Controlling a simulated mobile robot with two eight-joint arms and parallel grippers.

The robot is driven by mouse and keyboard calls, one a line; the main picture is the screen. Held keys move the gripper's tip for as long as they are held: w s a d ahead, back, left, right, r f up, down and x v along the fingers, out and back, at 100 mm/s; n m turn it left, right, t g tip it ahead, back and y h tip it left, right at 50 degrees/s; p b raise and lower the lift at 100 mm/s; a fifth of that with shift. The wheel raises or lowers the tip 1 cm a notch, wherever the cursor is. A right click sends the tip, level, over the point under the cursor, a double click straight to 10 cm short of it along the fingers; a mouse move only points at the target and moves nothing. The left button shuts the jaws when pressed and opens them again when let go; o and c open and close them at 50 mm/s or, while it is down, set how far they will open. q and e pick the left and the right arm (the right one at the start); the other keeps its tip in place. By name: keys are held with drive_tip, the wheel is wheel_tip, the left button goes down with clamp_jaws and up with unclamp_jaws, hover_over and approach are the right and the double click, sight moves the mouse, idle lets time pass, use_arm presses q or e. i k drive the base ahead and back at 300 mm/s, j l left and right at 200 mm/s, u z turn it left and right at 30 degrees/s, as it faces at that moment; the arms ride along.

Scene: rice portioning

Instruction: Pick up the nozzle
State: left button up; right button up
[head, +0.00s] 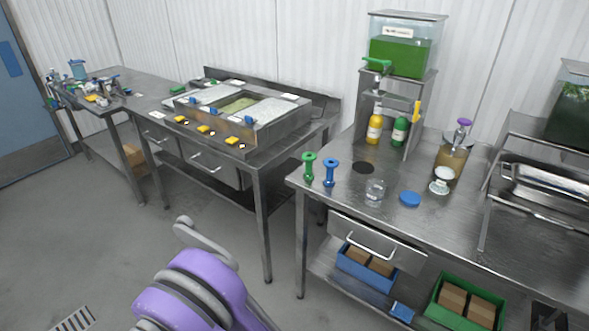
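Two small spool-shaped pieces, which look like nozzles, stand upright at the left front corner of the right steel table. One is a green nozzle (309,166) and the other is a blue nozzle (330,172), just right of it. I cannot tell which one the task means. Neither is touched by anything of mine. A purple and grey link of my arm shows at the bottom, in front of the tables. Neither of my grippers is in view.
Near the nozzles are a clear glass jar (375,191), a blue lid (410,199) and a dark round disc (363,168). A steel stand (413,118) holds a green-filled dispenser (404,56). A brown jar (452,157) is farther right.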

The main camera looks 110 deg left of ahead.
sight(308, 156)
drive_tip(key=u, duration=3.7)
